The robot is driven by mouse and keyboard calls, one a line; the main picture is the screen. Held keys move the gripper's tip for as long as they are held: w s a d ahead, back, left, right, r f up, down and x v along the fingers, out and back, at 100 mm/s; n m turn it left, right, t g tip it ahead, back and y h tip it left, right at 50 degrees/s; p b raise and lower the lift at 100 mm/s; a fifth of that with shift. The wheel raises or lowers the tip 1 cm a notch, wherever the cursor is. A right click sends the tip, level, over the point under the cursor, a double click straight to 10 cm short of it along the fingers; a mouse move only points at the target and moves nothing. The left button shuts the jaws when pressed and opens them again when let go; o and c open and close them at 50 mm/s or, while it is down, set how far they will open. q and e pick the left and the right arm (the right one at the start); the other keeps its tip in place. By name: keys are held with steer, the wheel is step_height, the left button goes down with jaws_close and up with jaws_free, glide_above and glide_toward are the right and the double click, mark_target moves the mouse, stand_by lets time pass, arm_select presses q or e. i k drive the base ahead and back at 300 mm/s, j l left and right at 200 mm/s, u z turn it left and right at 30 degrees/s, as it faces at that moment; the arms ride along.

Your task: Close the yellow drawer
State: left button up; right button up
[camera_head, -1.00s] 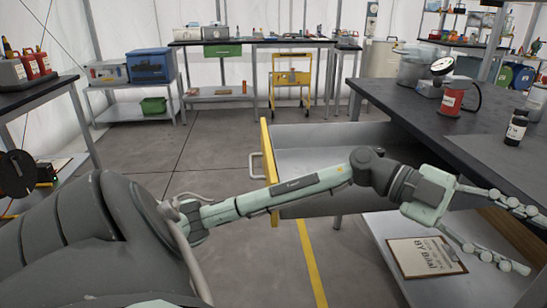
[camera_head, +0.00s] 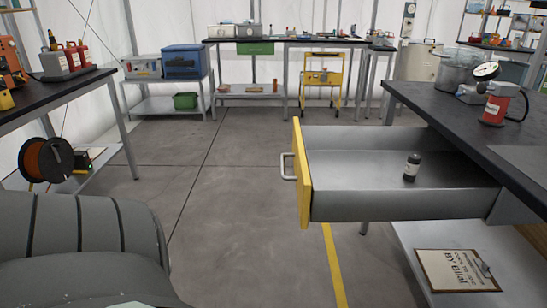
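The yellow drawer (camera_head: 302,175) hangs open under the dark-topped workbench at the right. Its yellow front panel faces left, and a pale handle (camera_head: 288,166) sticks out from it. The grey metal tray (camera_head: 450,205) of the drawer is pulled well out from the bench. A small black bottle (camera_head: 411,167) with a white label stands upright inside the drawer. Neither of my grippers shows in the head view, and nothing is seen touching the drawer or its handle.
The workbench (camera_head: 440,112) carries a red container with a gauge (camera_head: 495,105). A clipboard (camera_head: 457,270) lies on the lower shelf beneath the drawer. A side table with a cable reel (camera_head: 48,160) stands left. The floor (camera_head: 230,200) left of the drawer is clear.

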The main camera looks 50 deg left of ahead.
mark_target(343, 173)
steer(key=i+j+u, duration=0.1)
steer(key=u, duration=0.35)
steer(key=i+j+u, duration=0.1)
steer(key=u, duration=0.3)
steer(key=i+j+u, duration=0.15)
steer(key=u, duration=0.3)
steer(key=i+j, duration=0.3)
steer(key=i, duration=0.2)
steer(key=l, duration=0.5)
steer(key=k+z, duration=0.05)
steer(key=k, duration=0.05)
